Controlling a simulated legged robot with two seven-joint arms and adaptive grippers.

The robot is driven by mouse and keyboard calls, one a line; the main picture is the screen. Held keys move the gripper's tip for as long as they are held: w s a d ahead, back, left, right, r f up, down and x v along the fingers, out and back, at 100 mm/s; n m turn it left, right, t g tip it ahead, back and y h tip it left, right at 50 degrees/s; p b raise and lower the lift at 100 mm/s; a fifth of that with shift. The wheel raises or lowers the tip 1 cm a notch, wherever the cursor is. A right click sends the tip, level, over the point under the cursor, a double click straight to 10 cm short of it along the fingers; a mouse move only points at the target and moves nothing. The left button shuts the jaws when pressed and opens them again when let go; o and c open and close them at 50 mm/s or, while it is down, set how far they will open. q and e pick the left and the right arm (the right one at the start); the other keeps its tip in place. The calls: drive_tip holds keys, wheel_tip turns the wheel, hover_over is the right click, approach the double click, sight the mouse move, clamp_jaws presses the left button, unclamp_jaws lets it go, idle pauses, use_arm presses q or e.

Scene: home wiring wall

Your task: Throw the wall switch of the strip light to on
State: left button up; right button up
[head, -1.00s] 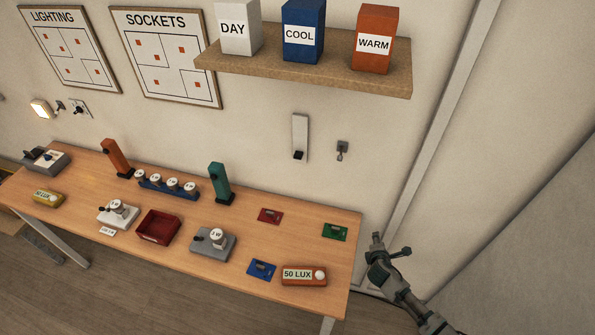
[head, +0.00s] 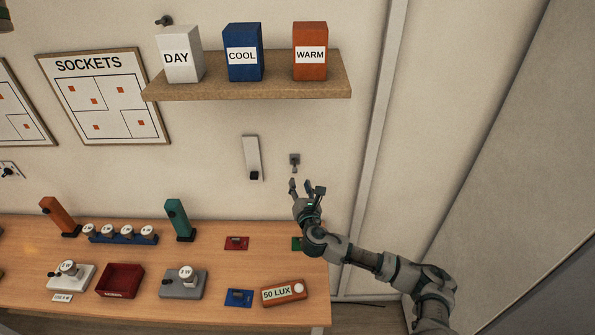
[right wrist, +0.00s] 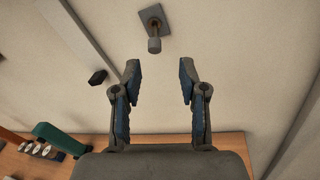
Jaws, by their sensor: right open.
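The wall switch (head: 294,161) is a small grey plate with a short toggle lever, on the wall right of the strip light. The strip light (head: 252,158) is a pale upright bar with a black block at its lower end; no glow shows on it. In the right wrist view the switch (right wrist: 153,24) is ahead of the fingertips, its lever pointing down toward the gap between them. My right gripper (head: 299,187) is open and empty, just below the switch and apart from it; its two fingers also show in the right wrist view (right wrist: 158,82). My left gripper is out of view.
A wooden shelf (head: 250,88) with DAY, COOL and WARM boxes juts out above the switch. The bench (head: 210,309) below holds a teal post (head: 178,220), a red tray (head: 120,281) and small boards. The wall right of the switch is clear.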

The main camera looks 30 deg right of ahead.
sight(294, 172)
drive_tip(key=x, duration=0.6)
drive_tip(key=shift+w+r, duration=0.4)
drive_tip(key=shift+w, duration=0.05)
drive_tip(key=shift+w+d+f, duration=0.45)
drive_tip(key=shift+d+f, duration=0.05)
drive_tip(key=shift+d, duration=0.15)
drive_tip(key=shift+s+a+r, duration=0.1)
drive_tip(key=shift+a, duration=0.1)
drive_tip(key=shift+c, duration=1.1)
drive_tip(key=shift+s+a+r, duration=0.1)
drive_tip(key=shift+a, duration=0.25)
drive_tip(key=c, duration=0.4)
drive_tip(key=shift+a+r, duration=0.2)
drive_tip(key=shift+a, duration=0.2)
clamp_jaws()
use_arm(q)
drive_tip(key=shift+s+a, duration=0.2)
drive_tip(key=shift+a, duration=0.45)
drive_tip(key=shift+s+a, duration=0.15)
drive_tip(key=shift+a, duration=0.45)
use_arm(e)
drive_tip(key=shift+d, duration=0.1)
